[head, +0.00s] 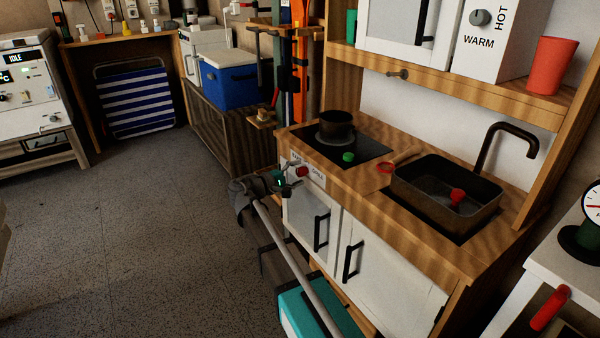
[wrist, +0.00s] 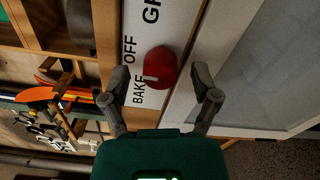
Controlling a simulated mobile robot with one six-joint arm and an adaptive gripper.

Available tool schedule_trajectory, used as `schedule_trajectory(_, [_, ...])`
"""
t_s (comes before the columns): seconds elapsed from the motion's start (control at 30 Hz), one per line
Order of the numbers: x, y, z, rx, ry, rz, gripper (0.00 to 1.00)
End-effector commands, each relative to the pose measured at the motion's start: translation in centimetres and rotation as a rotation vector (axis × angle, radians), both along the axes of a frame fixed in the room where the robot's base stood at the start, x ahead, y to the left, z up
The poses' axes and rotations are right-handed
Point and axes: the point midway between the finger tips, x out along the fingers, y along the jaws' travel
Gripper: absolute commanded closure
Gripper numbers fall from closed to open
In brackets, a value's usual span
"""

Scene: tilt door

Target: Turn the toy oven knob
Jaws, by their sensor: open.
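The red oven knob (head: 302,172) sits on a white panel (head: 318,172) at the left front of the toy kitchen. In the wrist view the knob (wrist: 161,67) shows beside the words BAKE and OFF and a cut-off third word. Its pale mark lies on the side facing BAKE and OFF. My gripper (head: 287,180) is just in front of the panel. In the wrist view my gripper (wrist: 160,75) is open, with one finger on each side of the knob. Gaps show between both fingers and the knob; I cannot tell the exact depth.
Below the panel is a white oven door (head: 308,218) with a black handle. The counter carries a dark pot (head: 337,127) and a sink (head: 445,195). The grey floor (head: 130,220) to the left is open.

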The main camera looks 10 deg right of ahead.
Motion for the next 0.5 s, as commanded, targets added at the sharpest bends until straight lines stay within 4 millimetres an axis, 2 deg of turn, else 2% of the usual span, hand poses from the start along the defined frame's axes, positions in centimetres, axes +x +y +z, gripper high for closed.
schedule_trajectory(0.17, [-0.7,1.7,0.0,0.000,0.000,0.001,0.21])
schedule_trajectory(0.5, [-2.4,6.4,0.0,0.000,0.000,0.002,0.21])
